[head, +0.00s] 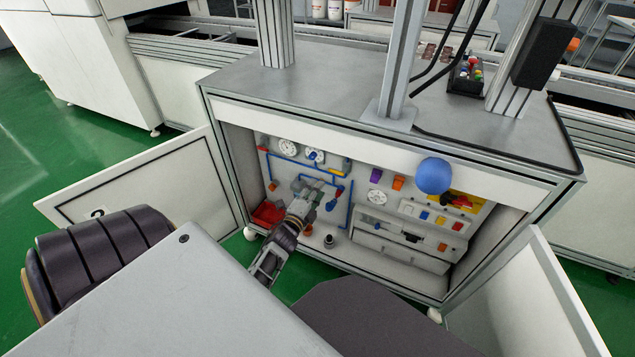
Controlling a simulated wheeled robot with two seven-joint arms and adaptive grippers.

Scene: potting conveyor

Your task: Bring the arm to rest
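My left gripper (311,186) is at the end of my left arm, inside the open cabinet (490,160) under the workbench. It is in front of the back panel, near the blue pipes (288,158) and a small blue and red fitting (334,197). I cannot tell whether it touches any of these. Its fingers are small and blend with the grey panel, so their opening is unclear. No held object can be made out. My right gripper is not in view.
The left cabinet door (150,180) and right door (530,300) stand open on both sides. A blue ball (434,175) shows at the opening's upper right. A red bin (268,213) and a dark round part (329,241) are low inside. Green floor (70,110) is clear at left.

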